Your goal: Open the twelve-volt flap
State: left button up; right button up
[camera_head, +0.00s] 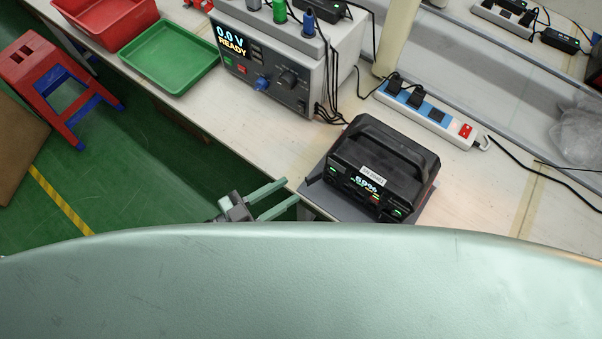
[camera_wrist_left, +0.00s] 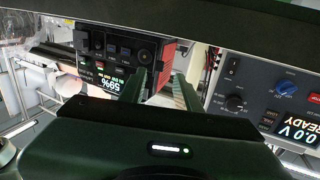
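The black power station (camera_head: 380,165) with a carry handle stands on a grey mat at the table's front edge, its lit front panel facing me. In the left wrist view the power station (camera_wrist_left: 85,62) appears upside down, with a 59% display and several small ports or covers. A round dark part (camera_wrist_left: 143,57) shows near the fingers; I cannot tell whether it is the twelve-volt flap or whether that flap is open. My left gripper (camera_head: 292,193) is open and empty, left of the power station and apart from it. Its fingers (camera_wrist_left: 163,88) also show in the wrist view. My right gripper is not in view.
A grey bench supply (camera_head: 285,65) reading 0.0 V stands behind left, with cables. A power strip (camera_head: 425,115) lies behind the power station. Green (camera_head: 170,57) and red (camera_head: 105,20) trays and a red stool (camera_head: 50,75) are left. A pale green surface hides the foreground.

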aim_at(306, 180)
pick_arm(q)
jog(key=p+x, duration=0.1)
jog(key=x, duration=0.5)
jog(key=shift+w+d, duration=0.15)
jog(key=shift+d, duration=0.15)
grip_shut()
